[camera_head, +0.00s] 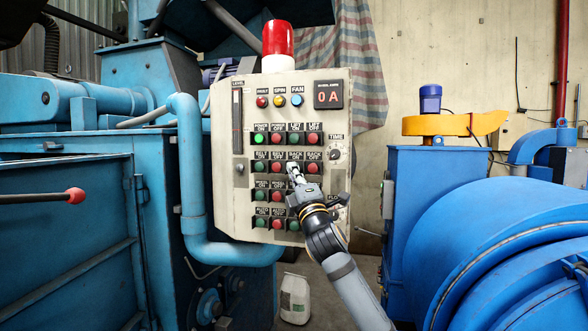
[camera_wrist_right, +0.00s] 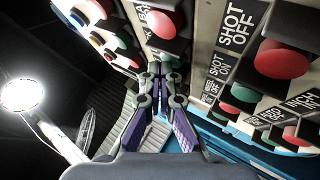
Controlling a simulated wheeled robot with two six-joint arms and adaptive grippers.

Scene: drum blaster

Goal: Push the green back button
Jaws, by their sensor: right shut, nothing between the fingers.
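The control panel (camera_head: 222,200) is a pale box with rows of green and red buttons. The "BACK" label is in the second button row, third column, and my right gripper (camera_head: 293,172) is right in front of the button under it, hiding nearly all of that button. In the right wrist view the shut, empty fingers (camera_wrist_right: 162,72) point at the panel face, close to a red button (camera_wrist_right: 166,22) with a partly cut-off label. I cannot tell whether the fingertips touch the green button. My left gripper is not in view.
A red button (camera_head: 313,167) is just right of the fingertips, and a green button (camera_head: 294,139) is above them. A red beacon (camera_head: 278,40) tops the panel. A blue pipe (camera_head: 190,180) runs along its left side. Blue machinery (camera_head: 500,250) stands at right.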

